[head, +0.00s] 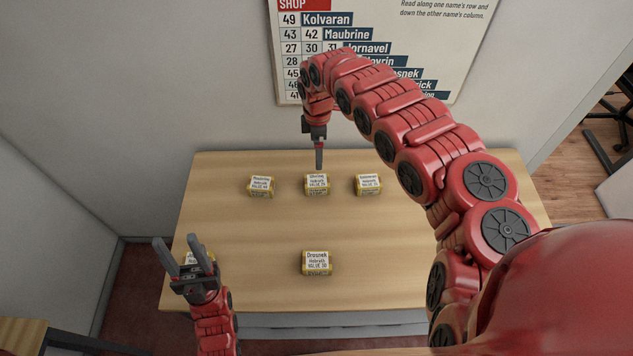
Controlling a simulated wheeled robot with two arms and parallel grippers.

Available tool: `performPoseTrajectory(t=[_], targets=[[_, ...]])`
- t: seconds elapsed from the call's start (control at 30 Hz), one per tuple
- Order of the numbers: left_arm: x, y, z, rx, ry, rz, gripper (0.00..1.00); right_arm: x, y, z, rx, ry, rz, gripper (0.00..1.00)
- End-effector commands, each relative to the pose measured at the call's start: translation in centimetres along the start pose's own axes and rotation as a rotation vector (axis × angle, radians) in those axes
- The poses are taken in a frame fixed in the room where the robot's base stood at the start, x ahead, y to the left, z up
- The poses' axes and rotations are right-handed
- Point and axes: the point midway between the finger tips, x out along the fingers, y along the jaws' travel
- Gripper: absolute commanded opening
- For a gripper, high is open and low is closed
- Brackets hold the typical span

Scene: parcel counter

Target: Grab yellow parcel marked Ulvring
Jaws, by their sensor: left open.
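The yellow parcel whose small label seems to read Ulvring (316,184) stands in the middle of the back row on the wooden table. My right gripper (319,165) points down just above and behind it, seen edge-on, so its finger gap is hidden. I cannot tell whether it touches the parcel. My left gripper (177,240) is open at the table's front left. It partly covers another yellow parcel (203,257), whose label is mostly hidden.
Similar yellow parcels stand left (261,187) and right (367,185) in the back row. One marked Drusnek or similar (317,262) stands front centre. A printed chart (300,20) hangs on the wall, partly behind my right arm. The table (400,265) is bare between the rows.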

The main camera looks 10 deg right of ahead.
Motion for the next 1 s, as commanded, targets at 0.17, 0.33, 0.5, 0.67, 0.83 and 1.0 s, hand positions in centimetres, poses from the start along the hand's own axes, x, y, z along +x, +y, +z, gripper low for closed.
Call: performPoseTrajectory(t=[0.17, 0.33, 0.5, 0.67, 0.83, 1.0], targets=[[-3.2, 0.2, 0.5, 0.0, 0.0, 0.0, 0.5, 4.8, 0.0, -0.2, 0.0, 0.004, 0.001, 1.0], [-6.0, 0.3, 1.0, 0.0, 0.0, 0.0, 0.5, 8.8, 0.2, -0.2, 0.001, 0.005, 0.006, 1.0], [-7.4, 0.4, 1.3, 0.0, 0.0, 0.0, 0.5, 11.1, 0.2, -0.3, 0.001, 0.005, 0.006, 1.0], [-8.1, 0.4, 1.4, 0.0, 0.0, 0.0, 0.5, 12.2, 0.2, -0.2, 0.001, 0.005, 0.006, 1.0], [-10.2, 0.5, 1.7, 0.0, 0.0, 0.0, 0.5, 15.2, 0.2, -0.2, 0.002, 0.006, 0.004, 1.0], [-10.9, 0.5, 1.9, 0.0, 0.0, 0.0, 0.5, 16.4, 0.3, -0.2, 0.002, 0.004, 0.006, 1.0]])
